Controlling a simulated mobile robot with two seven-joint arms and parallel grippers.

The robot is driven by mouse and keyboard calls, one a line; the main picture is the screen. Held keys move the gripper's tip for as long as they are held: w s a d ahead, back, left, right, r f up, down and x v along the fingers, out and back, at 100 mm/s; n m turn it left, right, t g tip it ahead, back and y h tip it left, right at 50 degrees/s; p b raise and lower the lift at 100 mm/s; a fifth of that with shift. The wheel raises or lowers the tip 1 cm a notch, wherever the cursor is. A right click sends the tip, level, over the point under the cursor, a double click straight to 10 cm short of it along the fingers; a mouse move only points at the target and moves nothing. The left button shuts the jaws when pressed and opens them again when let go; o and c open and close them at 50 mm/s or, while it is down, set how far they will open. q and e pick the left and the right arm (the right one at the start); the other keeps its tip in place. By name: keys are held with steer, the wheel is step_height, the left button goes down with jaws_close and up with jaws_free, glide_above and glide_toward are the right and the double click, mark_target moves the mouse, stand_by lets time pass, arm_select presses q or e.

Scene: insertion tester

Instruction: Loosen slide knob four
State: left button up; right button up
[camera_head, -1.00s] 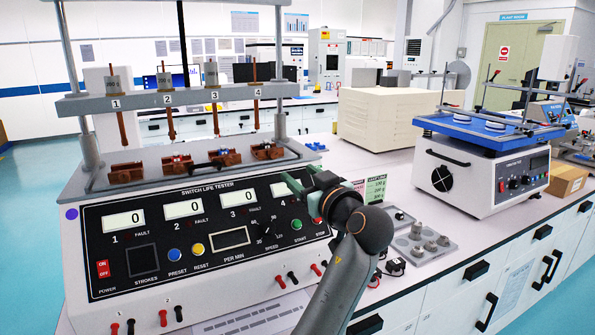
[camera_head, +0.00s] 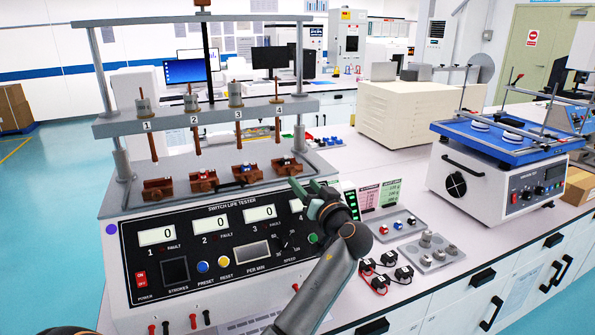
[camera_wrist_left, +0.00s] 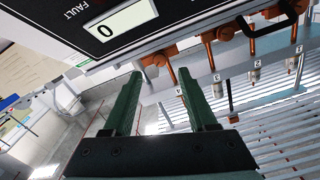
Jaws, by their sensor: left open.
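The switch life tester (camera_head: 125,250) has numbered slides on its upper bar. A brown clamp fixture (camera_head: 286,166) lies below the rod. My left gripper (camera_head: 305,189) is open and empty, in front of that fixture and over the right part of the panel. Its open fingers (camera_wrist_left: 160,85) show in the left wrist view, apart from the slides. My right gripper is not in view.
Slides one to three hang to the left along the grey bar (camera_head: 170,123). A grey tray with metal weights (camera_head: 432,252) and a tray with small coloured parts (camera_head: 398,225) lie right of the tester. A blue-topped shaker (camera_head: 490,185) stands further right.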

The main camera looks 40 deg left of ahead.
mark_target(294, 173)
arm_select(q)
steer(key=shift+p+x, duration=0.5)
steer(key=shift+x, duration=2.15)
jaws_close()
